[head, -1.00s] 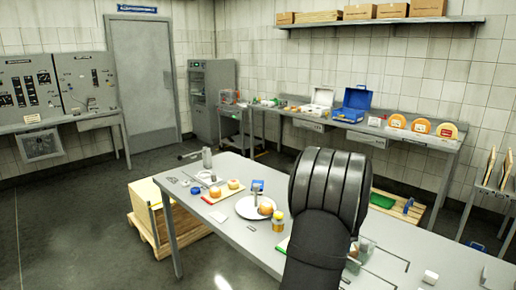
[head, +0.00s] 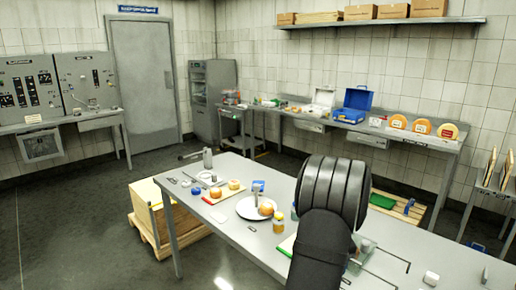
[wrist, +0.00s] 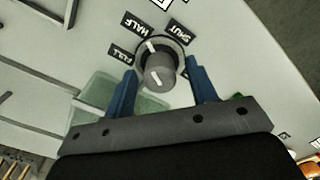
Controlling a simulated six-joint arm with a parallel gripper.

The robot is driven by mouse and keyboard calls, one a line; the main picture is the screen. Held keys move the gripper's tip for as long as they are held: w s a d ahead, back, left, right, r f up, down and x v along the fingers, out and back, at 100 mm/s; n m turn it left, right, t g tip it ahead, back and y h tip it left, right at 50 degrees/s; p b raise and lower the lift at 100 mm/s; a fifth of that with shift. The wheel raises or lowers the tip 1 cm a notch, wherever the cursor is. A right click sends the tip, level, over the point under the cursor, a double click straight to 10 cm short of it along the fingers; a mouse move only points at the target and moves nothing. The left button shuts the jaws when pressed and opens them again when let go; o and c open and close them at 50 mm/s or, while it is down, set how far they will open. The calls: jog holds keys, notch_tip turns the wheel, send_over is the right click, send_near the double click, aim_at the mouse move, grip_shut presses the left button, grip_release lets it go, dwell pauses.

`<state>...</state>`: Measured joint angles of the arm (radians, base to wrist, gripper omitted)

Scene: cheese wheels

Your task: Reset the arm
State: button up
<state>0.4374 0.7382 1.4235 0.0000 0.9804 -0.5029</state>
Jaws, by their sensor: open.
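My gripper (wrist: 162,66) is open in the wrist view, its two blue fingers spread apart. A grey round knob (wrist: 160,72) with white marks shows between and beyond the fingertips, on a pale panel (wrist: 230,40) labelled FULL, HALF and SHUT. I see no finger closed on the knob; the exact gap is hard to judge. In the head view my dark arm stands over the right part of the grey table (head: 245,236) and hides the gripper.
On the table, a white plate (head: 243,209) holds an orange cheese (head: 265,208). A board with small cheeses (head: 221,192), a jar (head: 279,223) and a partly hidden green board (head: 288,245) lie nearby. A back bench carries a blue case (head: 352,105) and cheese wheels (head: 422,127).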

notch_tip(320, 180, up, 18)
jog(key=f, duration=0.1)
notch_tip(320, 180, down, 17)
jog(key=shift+f, duration=0.2)
jog(key=shift+f+m, duration=0.1)
jog(key=shift+m, duration=0.2)
jog(key=m, duration=0.5)
jog(key=shift+m, duration=0.3)
jog(key=m, duration=0.5)
jog(key=shift+m, duration=0.4)
jog(key=shift+r, duration=1)
